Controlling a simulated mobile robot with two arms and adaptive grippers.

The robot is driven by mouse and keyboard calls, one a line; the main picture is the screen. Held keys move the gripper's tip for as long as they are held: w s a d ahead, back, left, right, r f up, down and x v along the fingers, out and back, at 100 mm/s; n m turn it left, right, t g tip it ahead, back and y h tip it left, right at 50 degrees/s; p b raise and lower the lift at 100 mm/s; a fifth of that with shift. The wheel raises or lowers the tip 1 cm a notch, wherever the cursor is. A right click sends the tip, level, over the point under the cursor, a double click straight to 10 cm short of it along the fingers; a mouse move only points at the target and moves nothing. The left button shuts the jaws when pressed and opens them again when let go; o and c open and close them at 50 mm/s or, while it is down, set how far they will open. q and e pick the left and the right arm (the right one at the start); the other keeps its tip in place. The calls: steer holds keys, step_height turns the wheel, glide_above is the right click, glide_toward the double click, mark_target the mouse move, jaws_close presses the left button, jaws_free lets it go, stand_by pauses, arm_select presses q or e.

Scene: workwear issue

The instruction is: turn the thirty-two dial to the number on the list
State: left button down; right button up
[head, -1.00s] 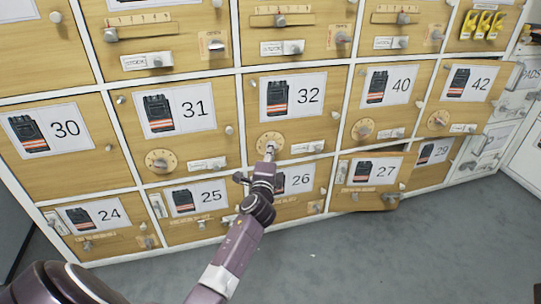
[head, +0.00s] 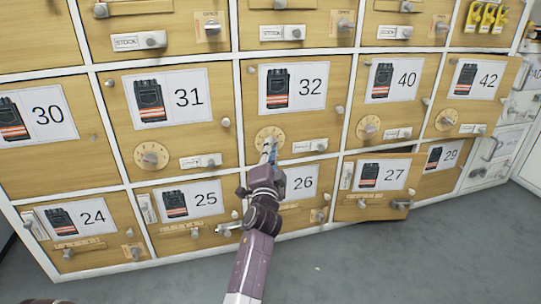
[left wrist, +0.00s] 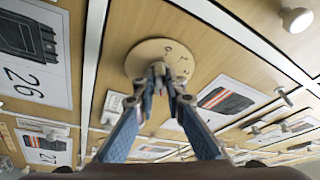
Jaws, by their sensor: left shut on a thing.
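The thirty-two dial (head: 269,137) is a round tan disc with number marks, low on the door marked 32 (head: 313,105). My left gripper (head: 268,152) reaches up to it from below and is shut on the dial's knob. In the left wrist view the dial (left wrist: 150,54) sits behind the fingertips of the gripper (left wrist: 168,78). The fingers hide the knob, and the dial's setting cannot be read. The list is not recognisable in these frames. My right gripper is not in view.
Similar dials sit on door 31 (head: 152,155), door 40 (head: 368,126) and door 42 (head: 446,119). Door 27 (head: 376,205) stands slightly ajar at the lower right. A stock slider (head: 309,146) sits right of the dial.

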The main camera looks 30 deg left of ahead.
arm_select(q)
steer(key=shift+r, duration=0.2)
stand_by(0.3)
steer(key=c, duration=2.2)
jaws_free()
steer(key=shift+c, duration=0.2)
steer(key=shift+o, duration=1.3)
steer(key=shift+w, duration=0.1)
steer(key=shift+f, duration=0.1)
step_height(320, 180, up, 9)
steer(key=shift+a+r, duration=0.1)
steer(key=shift+r, duration=0.45)
